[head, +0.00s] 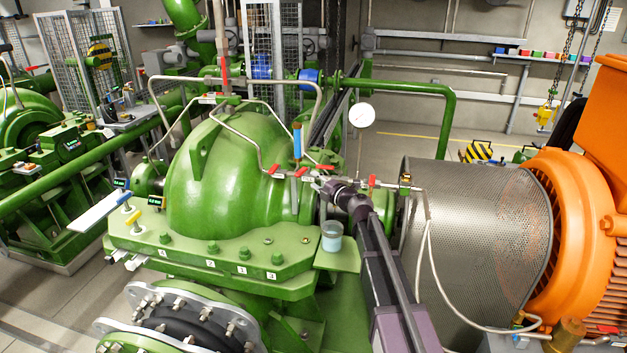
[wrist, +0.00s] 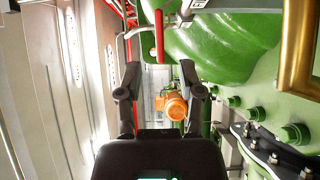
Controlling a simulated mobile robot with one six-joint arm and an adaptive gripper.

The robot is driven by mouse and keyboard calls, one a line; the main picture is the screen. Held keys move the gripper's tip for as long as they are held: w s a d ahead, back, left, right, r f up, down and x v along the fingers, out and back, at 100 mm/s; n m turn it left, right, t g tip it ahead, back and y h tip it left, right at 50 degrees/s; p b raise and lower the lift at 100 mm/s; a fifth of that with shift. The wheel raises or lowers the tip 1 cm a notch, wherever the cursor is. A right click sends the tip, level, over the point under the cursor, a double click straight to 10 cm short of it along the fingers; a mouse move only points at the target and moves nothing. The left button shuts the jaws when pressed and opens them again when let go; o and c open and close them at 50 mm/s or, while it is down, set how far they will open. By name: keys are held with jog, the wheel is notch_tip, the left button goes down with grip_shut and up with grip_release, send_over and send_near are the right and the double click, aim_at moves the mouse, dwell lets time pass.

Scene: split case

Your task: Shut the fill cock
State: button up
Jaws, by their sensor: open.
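A green pump casing (head: 235,165) carries thin steel piping with several small cocks. Their red lever handles include one at the left (head: 271,169), one in the middle (head: 300,172) and one at the right (head: 373,181). A blue handle (head: 297,142) stands upright above them. I cannot tell which is the fill cock. My gripper (head: 322,187) is close to the red levers in the head view. In the wrist view my gripper (wrist: 158,78) is open, with nothing between its fingers. A red lever (wrist: 158,35) shows just beyond the fingertips there.
A small cup (head: 332,237) stands on a green ledge below my gripper. A perforated guard (head: 475,235) and orange motor (head: 590,200) are at the right. A round white gauge (head: 361,115) stands behind.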

jog(key=shift+w, duration=0.1)
jog(key=c, duration=0.6)
jog(key=shift+w+a, duration=0.1)
jog(key=shift+a, duration=0.05)
grip_shut()
jog(key=w+a+m+t+h, duration=0.1)
jog(key=h, duration=0.1)
jog(key=w+a+m+t+h, duration=0.1)
jog(key=w+a+m+h, duration=0.1)
jog(key=w+a+m+t+h, duration=0.1)
jog(key=w+m+h, duration=0.1)
jog(key=shift+w+a+t+h, duration=0.15)
jog(key=shift+t+h, duration=0.25)
jog(key=a+m+h, duration=0.2)
jog(key=h, duration=0.1)
jog(key=m+g+h, duration=0.3)
jog(key=m+h, duration=0.6)
jog(key=h, duration=0.5)
send_near(303, 173)
jog(key=w+a, duration=0.1)
jog(key=a, duration=0.3)
jog(key=shift+s+a+r+m+g, duration=0.1)
jog(key=shift+s+r+m+g, duration=0.05)
jog(key=shift+r+m+g, duration=0.15)
